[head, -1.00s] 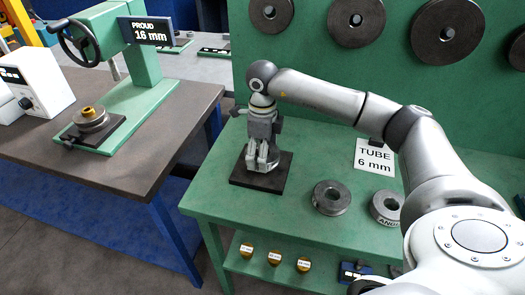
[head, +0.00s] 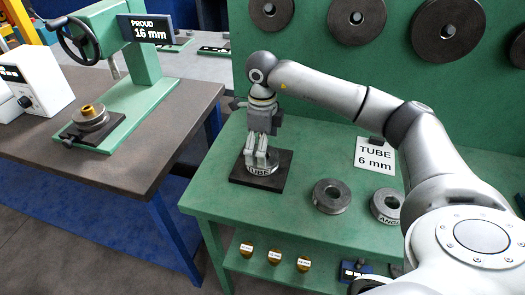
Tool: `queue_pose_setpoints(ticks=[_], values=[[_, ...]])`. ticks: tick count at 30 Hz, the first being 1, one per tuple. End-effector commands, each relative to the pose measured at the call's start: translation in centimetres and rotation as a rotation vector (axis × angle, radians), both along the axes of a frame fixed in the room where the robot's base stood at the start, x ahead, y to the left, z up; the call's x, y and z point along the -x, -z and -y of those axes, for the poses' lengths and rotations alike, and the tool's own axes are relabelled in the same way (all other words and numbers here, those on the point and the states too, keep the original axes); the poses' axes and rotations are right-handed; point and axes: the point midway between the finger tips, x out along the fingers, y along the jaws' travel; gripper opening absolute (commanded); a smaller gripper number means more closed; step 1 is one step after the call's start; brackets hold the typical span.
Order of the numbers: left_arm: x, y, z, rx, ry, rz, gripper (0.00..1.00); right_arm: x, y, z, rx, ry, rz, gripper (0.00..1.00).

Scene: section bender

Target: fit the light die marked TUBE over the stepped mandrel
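The light die marked TUBE (head: 262,169) is a pale ring at the dark square plate (head: 243,178) on the green bench. My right gripper (head: 258,157) points down over the die, with its fingertips at the die's upper part. Whether the fingers are closed on the die or only beside it, and whether the die is clear of the plate, I cannot tell. A brass-topped stepped mandrel (head: 90,111) stands upright on the green press at left, above a grey round piece (head: 92,121). My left gripper is not in view.
On the green bench are a dark ring (head: 331,196), a ring marked ANG (head: 386,206) and a TUBE 6 mm card (head: 375,156). The press has a PROUD 16 mm display (head: 147,29). A gap separates the brown bench (head: 150,165) from the green one.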

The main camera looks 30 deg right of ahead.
Motion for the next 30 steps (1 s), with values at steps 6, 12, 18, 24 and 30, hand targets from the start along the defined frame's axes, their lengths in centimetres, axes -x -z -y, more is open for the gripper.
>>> queue_pose_setpoints(ticks=[6, 12, 18, 24, 30], values=[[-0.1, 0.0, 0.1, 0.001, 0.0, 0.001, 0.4, -0.1, -5.0, 0.0, 0.0, 0.0, 0.006, 1.0], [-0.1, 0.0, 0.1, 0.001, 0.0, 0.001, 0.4, -0.1, -8.4, 0.0, -0.001, 0.001, 0.004, 1.0], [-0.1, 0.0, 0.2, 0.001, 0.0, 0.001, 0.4, 0.0, -9.9, 0.0, -0.001, 0.001, 0.002, 1.0], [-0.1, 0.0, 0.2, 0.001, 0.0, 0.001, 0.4, 0.0, -10.0, 0.0, -0.001, 0.001, 0.001, 1.0], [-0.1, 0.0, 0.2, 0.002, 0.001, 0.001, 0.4, 0.0, -10.0, 0.0, 0.0, 0.001, 0.001, 1.0]])
